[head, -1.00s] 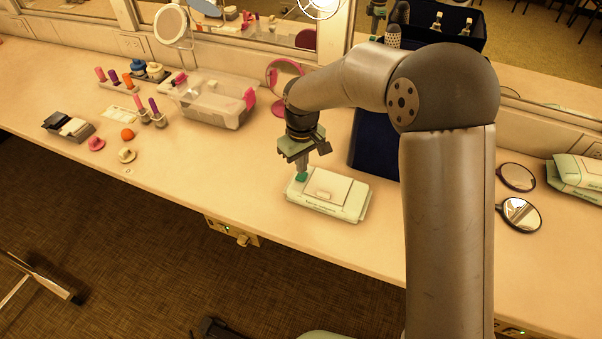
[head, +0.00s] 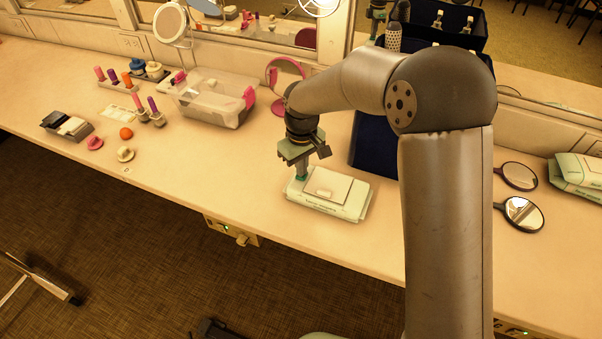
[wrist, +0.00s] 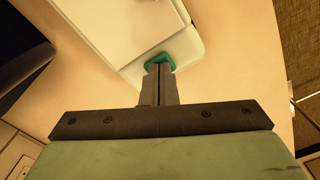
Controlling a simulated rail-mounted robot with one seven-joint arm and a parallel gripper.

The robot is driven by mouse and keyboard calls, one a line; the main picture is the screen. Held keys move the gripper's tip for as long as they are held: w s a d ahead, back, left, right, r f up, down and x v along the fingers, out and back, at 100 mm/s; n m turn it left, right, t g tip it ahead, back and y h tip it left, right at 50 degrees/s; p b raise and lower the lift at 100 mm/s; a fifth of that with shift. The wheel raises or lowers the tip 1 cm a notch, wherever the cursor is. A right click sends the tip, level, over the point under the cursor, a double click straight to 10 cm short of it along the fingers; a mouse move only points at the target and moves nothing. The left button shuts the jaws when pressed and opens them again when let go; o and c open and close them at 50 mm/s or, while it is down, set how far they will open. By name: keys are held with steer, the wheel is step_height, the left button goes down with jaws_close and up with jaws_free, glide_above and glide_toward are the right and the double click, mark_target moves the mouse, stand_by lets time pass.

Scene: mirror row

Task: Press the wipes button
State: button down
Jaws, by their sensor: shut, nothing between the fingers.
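The wipes pack (head: 330,192), pale green and white with a raised lid, lies flat on the counter in the head view. Its near corner and lid also show in the wrist view (wrist: 120,25). A green button (wrist: 160,60) sits at the pack's corner, just beyond my fingertips in the wrist view. My gripper (head: 301,177) points down over that left corner of the pack. Its fingers are shut together and hold nothing. In the wrist view the fingertips (wrist: 159,68) overlap the button's near edge. They look to be touching it or very close; the button's depth is hard to tell.
A clear bin (head: 215,98) with pink latches and a pink round mirror (head: 283,72) stand behind to the left. A dark blue case (head: 374,145) stands behind the pack. Hand mirrors (head: 522,212) lie at right.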

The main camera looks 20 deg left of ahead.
steer(key=shift+f, duration=0.1)
steer(key=shift+r+p, duration=2.2)
steer(key=shift+r, duration=1.25)
